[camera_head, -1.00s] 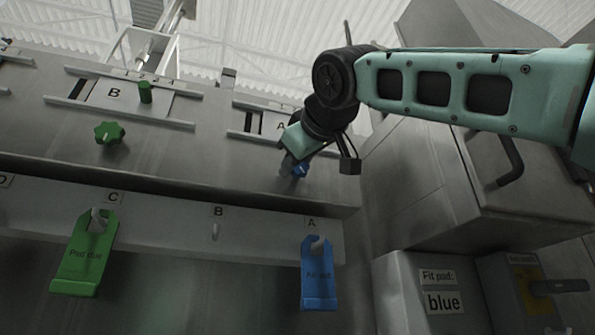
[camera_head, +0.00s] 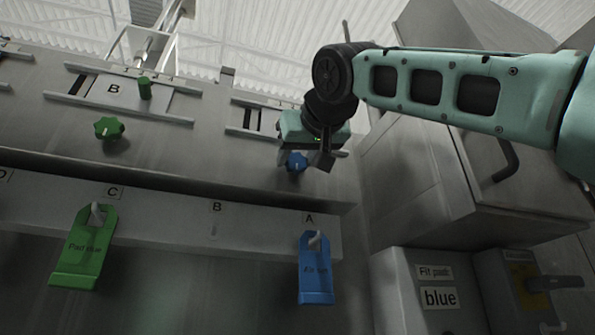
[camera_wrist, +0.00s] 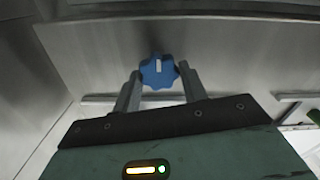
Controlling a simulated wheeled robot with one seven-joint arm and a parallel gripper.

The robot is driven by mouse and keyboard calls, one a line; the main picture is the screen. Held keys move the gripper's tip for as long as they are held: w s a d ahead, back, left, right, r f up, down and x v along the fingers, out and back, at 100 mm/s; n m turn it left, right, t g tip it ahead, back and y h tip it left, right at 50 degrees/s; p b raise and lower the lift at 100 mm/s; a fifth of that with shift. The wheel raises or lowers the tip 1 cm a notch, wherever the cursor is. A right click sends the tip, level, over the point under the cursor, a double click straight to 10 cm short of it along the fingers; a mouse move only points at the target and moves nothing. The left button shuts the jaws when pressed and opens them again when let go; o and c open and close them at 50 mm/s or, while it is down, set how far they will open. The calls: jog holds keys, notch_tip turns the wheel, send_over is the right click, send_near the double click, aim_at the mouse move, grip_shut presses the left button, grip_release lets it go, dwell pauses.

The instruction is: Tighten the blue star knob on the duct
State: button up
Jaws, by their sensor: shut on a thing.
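The blue star knob (camera_head: 297,162) sits on the duct's grey metal face (camera_head: 215,160), below the right-hand slide frame. In the wrist view the knob (camera_wrist: 159,71) shows a pale mark pointing straight up the picture. My gripper (camera_wrist: 158,82) has its two grey fingers on either side of the knob, shut on it. In the head view my gripper (camera_head: 300,155) comes at the knob from above right and hides part of it and of the panel behind.
A green star knob (camera_head: 109,128) and a green peg (camera_head: 144,88) sit left. A green tag (camera_head: 84,250) and a blue tag (camera_head: 315,272) hang below on hooks. A sign reading "blue" (camera_head: 440,298) is lower right. A grey cabinet (camera_head: 430,190) stands close under my arm.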

jog(key=shift+f, duration=0.2)
jog(key=o, duration=1)
jog(key=shift+c, duration=0.2)
jog(key=shift+r, duration=0.1)
jog(key=shift+s, duration=0.15)
jog(key=b+v, duration=0.4)
jog(key=v, duration=1.3)
jog(key=shift+r, duration=0.1)
